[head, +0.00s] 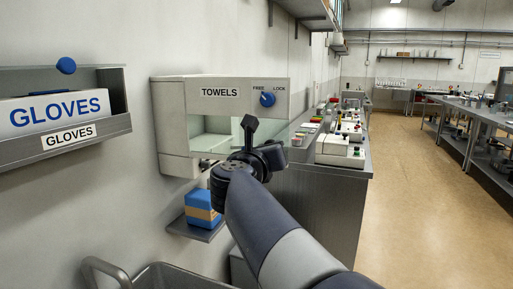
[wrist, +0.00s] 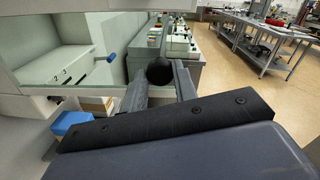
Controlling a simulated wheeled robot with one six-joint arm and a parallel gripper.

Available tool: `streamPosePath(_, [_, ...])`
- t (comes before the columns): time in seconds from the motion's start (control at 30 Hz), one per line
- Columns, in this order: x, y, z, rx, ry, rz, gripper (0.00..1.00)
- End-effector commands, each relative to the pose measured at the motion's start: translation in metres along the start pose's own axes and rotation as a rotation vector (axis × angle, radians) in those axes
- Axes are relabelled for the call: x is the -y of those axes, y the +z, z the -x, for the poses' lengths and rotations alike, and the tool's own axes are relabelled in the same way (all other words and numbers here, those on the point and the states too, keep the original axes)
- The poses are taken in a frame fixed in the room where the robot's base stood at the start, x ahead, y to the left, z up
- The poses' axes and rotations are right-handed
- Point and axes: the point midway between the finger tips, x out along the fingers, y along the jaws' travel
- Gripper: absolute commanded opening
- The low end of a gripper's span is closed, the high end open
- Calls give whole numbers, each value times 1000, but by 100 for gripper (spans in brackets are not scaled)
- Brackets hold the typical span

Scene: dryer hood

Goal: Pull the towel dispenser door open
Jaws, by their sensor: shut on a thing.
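The towel dispenser (head: 220,92) is a light grey box on the left wall, labelled TOWELS. Its blue knob (head: 267,99) sits between the words FREE and LOCK. The dispenser fills the left of the wrist view (wrist: 45,104), where its pale interior shows. A greenish see-through pane (wrist: 108,32) stands beside the interior; I cannot tell how far the door is swung. My gripper (head: 252,142) is in front of the dispenser's lower right. In the wrist view its fingers are shut on a round black knob (wrist: 160,71). The knob's join to the door is hidden.
A glove box (head: 60,107) in a metal holder hangs on the wall at left. A small shelf (head: 190,230) holds a blue and orange block (head: 203,206) below the dispenser. A cluttered counter (head: 318,195) stands close on the right. The floor (head: 420,215) further right is clear.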

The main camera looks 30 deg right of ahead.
Motion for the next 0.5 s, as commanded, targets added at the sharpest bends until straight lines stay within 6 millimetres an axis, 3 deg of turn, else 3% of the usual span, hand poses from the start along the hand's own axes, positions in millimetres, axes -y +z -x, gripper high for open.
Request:
streamPosePath(0.2, [-6, 3, 17, -16, -59, -1, 0])
streamPosePath(0.5, [-7, 4, 26, -29, -98, -2, 0])
